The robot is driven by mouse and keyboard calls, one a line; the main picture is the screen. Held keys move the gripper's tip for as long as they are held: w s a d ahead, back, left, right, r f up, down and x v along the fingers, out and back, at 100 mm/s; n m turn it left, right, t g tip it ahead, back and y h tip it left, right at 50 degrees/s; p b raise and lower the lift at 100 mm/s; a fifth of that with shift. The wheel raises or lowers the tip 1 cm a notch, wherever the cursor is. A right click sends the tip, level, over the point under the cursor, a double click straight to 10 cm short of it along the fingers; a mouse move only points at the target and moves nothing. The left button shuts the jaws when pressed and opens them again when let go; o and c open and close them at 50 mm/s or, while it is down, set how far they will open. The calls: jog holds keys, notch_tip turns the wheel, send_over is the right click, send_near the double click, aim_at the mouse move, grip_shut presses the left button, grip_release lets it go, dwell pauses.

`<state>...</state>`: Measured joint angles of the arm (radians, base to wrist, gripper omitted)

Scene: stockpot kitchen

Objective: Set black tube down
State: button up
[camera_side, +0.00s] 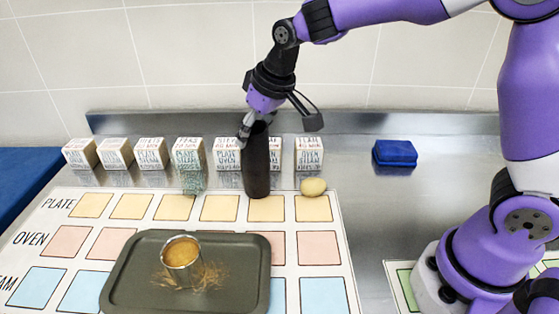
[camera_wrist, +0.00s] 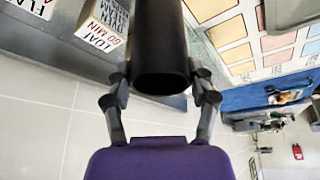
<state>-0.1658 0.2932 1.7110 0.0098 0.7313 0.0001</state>
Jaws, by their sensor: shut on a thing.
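The black tube (camera_side: 257,168) stands upright in the side view, with its lower end just behind or at the yellow squares of the PLATE row on the board (camera_side: 285,228). I cannot tell whether its bottom touches the surface. My gripper (camera_side: 254,128) is at the tube's upper part, fingers shut on it. In the wrist view the tube (camera_wrist: 161,45) runs between the two fingers of my gripper (camera_wrist: 162,88), one on each side. The tube hides parts of the labelled blocks behind it in the side view.
Labelled white blocks (camera_side: 189,153) line the back. A yellowish egg-shaped thing (camera_side: 313,187) lies right of the tube. A small greenish clear thing (camera_side: 193,183) is to the left. A dark tray (camera_side: 125,285) holds a tin (camera_side: 182,263). A blue sponge-like block (camera_side: 395,152) sits right, with bare metal around it.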

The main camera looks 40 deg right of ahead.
jog(key=o, duration=1.4)
jog(key=shift+f, duration=0.1)
jog(key=shift+o, duration=0.2)
jog(key=shift+s+r, duration=0.1)
jog(key=shift+r, duration=0.35)
jog(key=a+v, duration=0.1)
jog(key=v, duration=1)
jog(key=s+d+f+m, duration=0.1)
jog(key=s+d+f, duration=0.2)
jog(key=s, duration=0.4)
jog(key=s+d+f+t, duration=0.1)
jog(key=s+d+f, duration=0.2)
jog(key=s, duration=0.5)
jog(key=shift+d+f+m+h, duration=0.3)
jog(key=shift+d+m, duration=0.1)
jog(key=shift+d, duration=0.05)
